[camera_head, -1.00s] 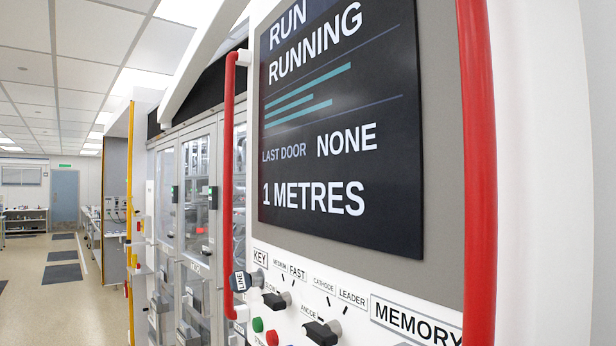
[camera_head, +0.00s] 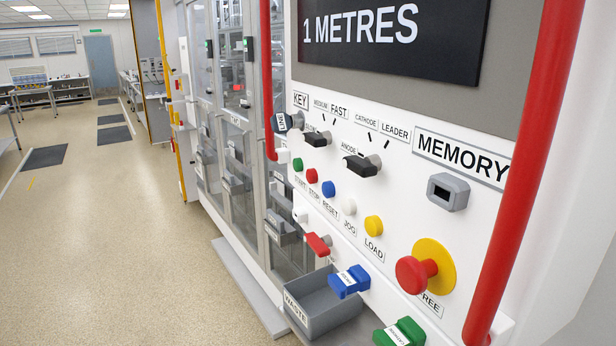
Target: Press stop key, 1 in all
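The stop key is a small red round button (camera_head: 312,175) on the white control panel (camera_head: 400,222), with the label STOP below it. It sits between the green START button (camera_head: 298,164) on its left and the blue RESET button (camera_head: 328,189) on its right. Nothing covers it. The screen (camera_head: 400,30) above shows 1 METRES; its upper part is out of view. Neither of my grippers is in view.
A white JOG button (camera_head: 349,206), a yellow LOAD button (camera_head: 373,226) and a large red mushroom button (camera_head: 416,273) lie further right. Red vertical bars (camera_head: 522,160) flank the panel. A grey WASTE bin (camera_head: 325,318) juts out below. The floor at left is open.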

